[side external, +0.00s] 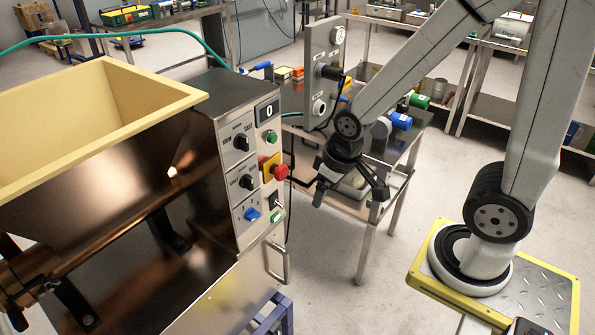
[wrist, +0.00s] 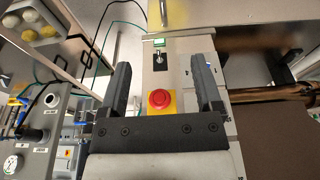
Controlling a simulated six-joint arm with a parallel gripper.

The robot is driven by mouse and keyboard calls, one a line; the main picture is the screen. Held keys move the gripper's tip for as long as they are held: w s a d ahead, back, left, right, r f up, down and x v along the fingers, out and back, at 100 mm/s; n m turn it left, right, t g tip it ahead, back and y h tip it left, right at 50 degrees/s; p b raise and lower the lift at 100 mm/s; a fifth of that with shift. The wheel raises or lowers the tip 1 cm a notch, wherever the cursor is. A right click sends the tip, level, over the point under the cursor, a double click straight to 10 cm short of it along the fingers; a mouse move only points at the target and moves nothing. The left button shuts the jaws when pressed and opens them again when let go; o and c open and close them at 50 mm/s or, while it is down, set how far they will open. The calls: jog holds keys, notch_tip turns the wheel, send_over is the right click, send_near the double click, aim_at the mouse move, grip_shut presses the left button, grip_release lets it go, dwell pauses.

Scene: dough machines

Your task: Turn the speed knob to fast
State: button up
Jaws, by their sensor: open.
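The machine's control panel (side external: 232,170) stands left of centre in the side view. It carries two black knobs with small labels, an upper one (side external: 241,143) and a lower one (side external: 246,182). The upper one seems to be the speed knob; its lettering is too small to read surely, and I cannot tell its setting. My gripper (side external: 348,196) is open and empty, apart from the panel, to its right. In the wrist view its fingers (wrist: 160,78) spread on both sides of a red stop button (wrist: 160,99); the black knobs do not show there.
The red stop button (side external: 280,172) sticks out beside the knobs. A display (side external: 267,112) reads 0, with a green button (side external: 271,137) below it. A grey gauge box (side external: 323,72) stands behind, on a side table.

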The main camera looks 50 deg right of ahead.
jog(key=shift+w+a+r, duration=0.1)
jog(key=shift+w+a, duration=0.05)
jog(key=shift+w, duration=0.05)
jog(key=c, duration=0.8)
jog(key=shift+w+a+r, duration=0.1)
jog(key=shift+w+a, duration=0.1)
jog(key=shift+w, duration=0.05)
grip_shut()
jog(key=w+a+r+g+h, duration=0.3)
jog(key=w+a+r, duration=0.5)
jog(key=w+a, duration=0.3)
jog(key=shift+h, duration=0.7)
jog(key=v, duration=0.5)
jog(key=w+v, duration=0.1)
jog(key=v, duration=0.8)
jog(key=shift+w+a+r, duration=0.15)
jog(key=shift+w+a, duration=0.25)
jog(key=shift+a, duration=0.1)
